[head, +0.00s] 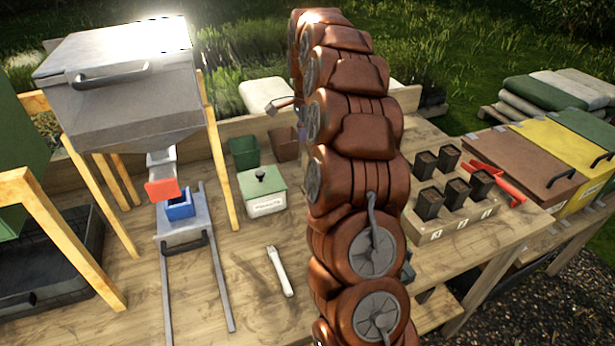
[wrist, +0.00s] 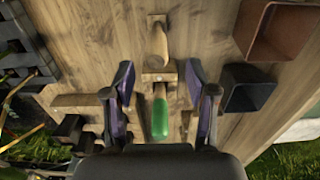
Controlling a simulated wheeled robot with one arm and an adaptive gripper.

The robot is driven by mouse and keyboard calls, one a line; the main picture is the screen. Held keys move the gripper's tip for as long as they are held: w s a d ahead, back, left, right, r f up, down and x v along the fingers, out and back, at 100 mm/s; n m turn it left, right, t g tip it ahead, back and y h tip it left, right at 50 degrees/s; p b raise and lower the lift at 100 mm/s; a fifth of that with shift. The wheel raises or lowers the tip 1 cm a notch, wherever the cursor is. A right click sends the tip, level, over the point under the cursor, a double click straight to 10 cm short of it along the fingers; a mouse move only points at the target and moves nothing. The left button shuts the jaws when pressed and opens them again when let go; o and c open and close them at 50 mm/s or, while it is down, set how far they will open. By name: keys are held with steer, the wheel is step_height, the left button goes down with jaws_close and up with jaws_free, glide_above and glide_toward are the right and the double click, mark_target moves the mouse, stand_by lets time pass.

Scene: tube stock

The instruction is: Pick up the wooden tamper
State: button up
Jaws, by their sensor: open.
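In the wrist view, a pale wooden piece with a narrow handle and a small block at its near end, which looks like the wooden tamper (wrist: 158,42), lies ahead of my gripper (wrist: 165,97). My gripper is open, with one dark purple finger on each side of the line of the handle. A green, rounded part (wrist: 160,118) shows between the fingers, below the block; I cannot tell whether it belongs to the tamper. The fingers appear apart from all of these. In the head view my arm hides most of this spot.
A brown pot (wrist: 284,32) and a dark pot (wrist: 247,88) stand right of the fingers in the wrist view. In the head view, a green-lidded box (head: 262,192), a pale hand tool (head: 280,270) and a tray of black pots (head: 450,225) are on the bench. Front bench middle is fairly clear.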

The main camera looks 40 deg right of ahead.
mark_target(307, 164)
steer(key=shift+f+p, duration=0.4)
steer(key=shift+f, duration=0.75)
steer(key=shift+s+a+f+p, duration=0.15)
steer(key=shift+s+f+p, duration=0.05)
steer(key=shift+f+p, duration=1.1)
steer(key=shift+f, duration=1.35)
jaws_close()
